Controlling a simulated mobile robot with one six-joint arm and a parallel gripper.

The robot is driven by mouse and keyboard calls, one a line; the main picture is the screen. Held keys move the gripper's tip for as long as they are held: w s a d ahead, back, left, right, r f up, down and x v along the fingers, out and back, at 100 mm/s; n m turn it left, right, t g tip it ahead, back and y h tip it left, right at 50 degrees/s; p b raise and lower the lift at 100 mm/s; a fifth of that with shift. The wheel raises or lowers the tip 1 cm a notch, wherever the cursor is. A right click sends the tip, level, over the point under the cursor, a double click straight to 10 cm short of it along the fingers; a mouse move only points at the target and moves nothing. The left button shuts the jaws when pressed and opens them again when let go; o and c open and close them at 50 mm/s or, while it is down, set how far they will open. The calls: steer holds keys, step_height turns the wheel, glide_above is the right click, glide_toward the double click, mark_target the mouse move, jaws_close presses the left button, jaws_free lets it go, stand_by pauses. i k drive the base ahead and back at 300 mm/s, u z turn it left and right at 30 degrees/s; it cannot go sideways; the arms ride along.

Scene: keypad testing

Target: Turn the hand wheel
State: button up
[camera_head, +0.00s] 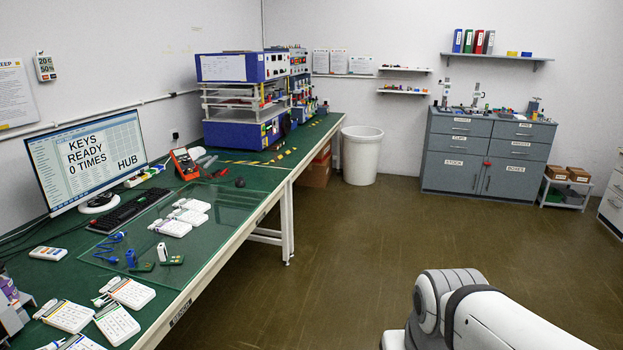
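I cannot clearly make out a hand wheel in the head view. A tall blue-and-white test machine (233,135) stands at the far part of the long green bench, with small dark and red parts on its right side that are too small to tell apart. A small dark knob-like piece (240,182) lies on the bench in front of it. My gripper is not in view; only a white link of my arm shows at the bottom right, over the floor and apart from the bench.
The green bench (262,185) runs along the left wall with a monitor (88,158), a black keyboard (128,211) and several white keypads. A white bin (361,156) and grey cabinets (486,153) stand at the back. The brown floor (360,235) between is clear.

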mark_target(286, 122)
steer(key=z, duration=0.35)
steer(key=i, duration=1.55)
steer(key=z, duration=0.3)
steer(key=i, duration=3.05)
steer(key=u, duration=0.65)
steer(key=i, duration=1.6)
steer(key=u, duration=1)
steer(key=i, duration=1.3)
steer(key=u, duration=0.6)
steer(key=i, duration=0.5)
steer(key=z, duration=0.05)
